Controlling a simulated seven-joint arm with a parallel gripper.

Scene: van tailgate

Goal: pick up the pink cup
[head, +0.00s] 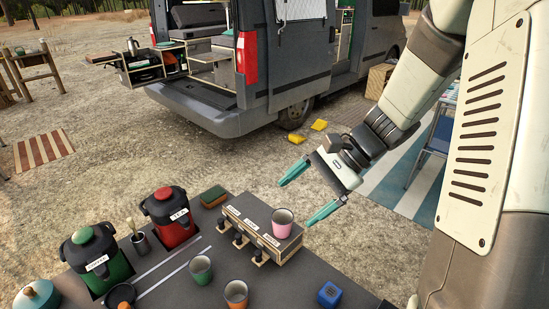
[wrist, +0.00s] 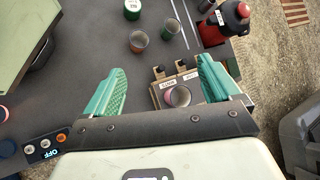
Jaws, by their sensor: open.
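The pink cup (head: 282,223) stands upright on the right end of a low wooden tap rack (head: 262,246) with labels, on the dark table. In the wrist view the pink cup (wrist: 179,97) shows from above, between the fingers but nearer the right one, in front of the rack's labels. My gripper (head: 298,195) is open and empty, with two teal fingers; in the head view it is above and to the right of the cup. The fingers (wrist: 161,90) spread wide in the wrist view. No contact with the cup shows.
A green cup (head: 200,270) and an orange cup (head: 236,294) stand in front of the rack. A red urn (head: 170,217) and a green urn (head: 97,258) stand left.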

